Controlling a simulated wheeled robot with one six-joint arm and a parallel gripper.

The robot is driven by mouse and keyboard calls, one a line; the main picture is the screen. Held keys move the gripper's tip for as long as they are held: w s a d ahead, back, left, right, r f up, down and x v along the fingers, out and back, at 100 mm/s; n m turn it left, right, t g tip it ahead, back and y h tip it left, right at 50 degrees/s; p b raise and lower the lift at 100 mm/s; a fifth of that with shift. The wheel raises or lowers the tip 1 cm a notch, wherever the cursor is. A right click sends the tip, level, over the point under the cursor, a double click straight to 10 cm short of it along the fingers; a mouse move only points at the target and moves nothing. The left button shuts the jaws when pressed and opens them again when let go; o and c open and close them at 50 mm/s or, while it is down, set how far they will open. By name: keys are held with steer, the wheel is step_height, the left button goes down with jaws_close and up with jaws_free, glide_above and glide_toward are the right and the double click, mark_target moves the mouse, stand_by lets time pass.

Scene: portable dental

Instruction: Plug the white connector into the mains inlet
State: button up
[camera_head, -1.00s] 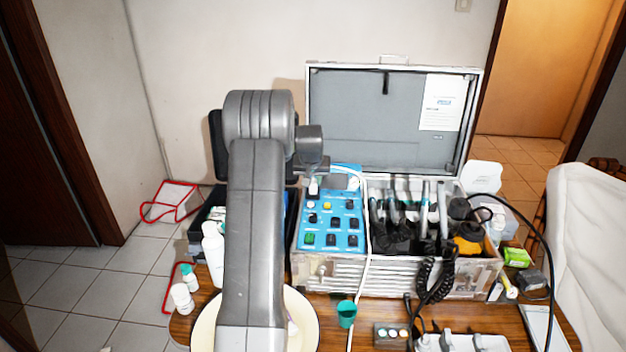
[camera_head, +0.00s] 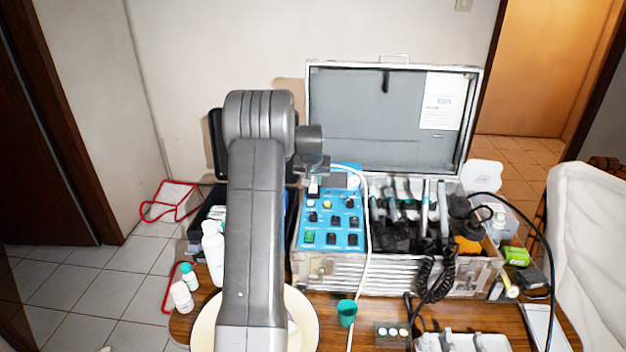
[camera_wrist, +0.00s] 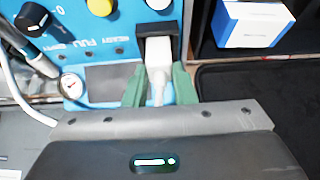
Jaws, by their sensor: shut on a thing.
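The white connector (camera_wrist: 159,68) is between the green fingers of my gripper (camera_wrist: 160,85) in the wrist view. My gripper is shut on it. The connector's front end is at the black-framed mains inlet (camera_wrist: 173,32) on the blue panel (camera_wrist: 112,58). Its front overlaps the inlet opening, and I cannot tell how deep it sits. In the head view the white connector (camera_head: 313,187) shows small at the panel's top left, below my wrist. The fingers are hard to make out there. A white cable (camera_head: 366,215) runs over the panel and down its right side.
The open metal case (camera_head: 400,280) holds the panel and several handpieces (camera_head: 425,205). Its raised lid (camera_head: 390,120) stands behind. A gauge (camera_wrist: 71,86) and knobs (camera_wrist: 101,6) are near the inlet.

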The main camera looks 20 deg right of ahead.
steer(key=shift+f, duration=0.2)
steer(key=o, duration=1.1)
steer(key=shift+c, duration=0.2)
steer(key=shift+r, duration=0.1)
steer(key=b+v, duration=0.2)
steer(key=v, duration=1.1)
steer(key=shift+s+r, duration=0.2)
steer(key=shift+r, duration=0.1)
steer(key=p+x, duration=0.2)
steer(key=x, duration=1.1)
steer(key=shift+w+f, duration=0.25)
steer(key=shift+f, duration=0.05)
